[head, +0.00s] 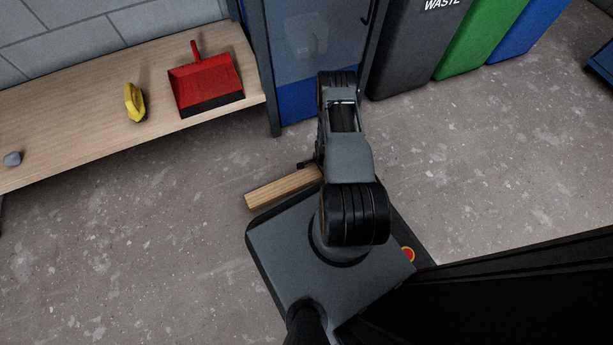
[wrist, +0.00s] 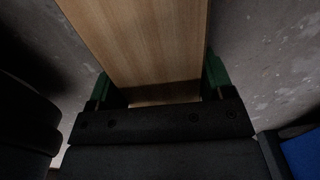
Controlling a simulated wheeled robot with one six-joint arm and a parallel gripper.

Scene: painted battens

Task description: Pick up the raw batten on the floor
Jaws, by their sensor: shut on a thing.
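The raw batten (head: 283,189) is a plain, light wooden bar. In the head view it shows just left of my arm, by the front edge of my base, and its right end is hidden behind the arm. In the wrist view the batten (wrist: 140,45) runs from the top edge down between the two green-padded fingers of my gripper (wrist: 161,82). The fingers are shut on it, one on each side. In the head view my gripper is mostly hidden by the arm. I cannot tell whether the batten touches the floor.
A wooden bench (head: 65,144) at the left holds a red dustpan (head: 206,82), a yellow object (head: 134,102) and a small grey object (head: 12,158). A dark cabinet (head: 305,45) and black, green (head: 479,40) and blue bins stand behind. The floor (head: 130,260) at the left is clear.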

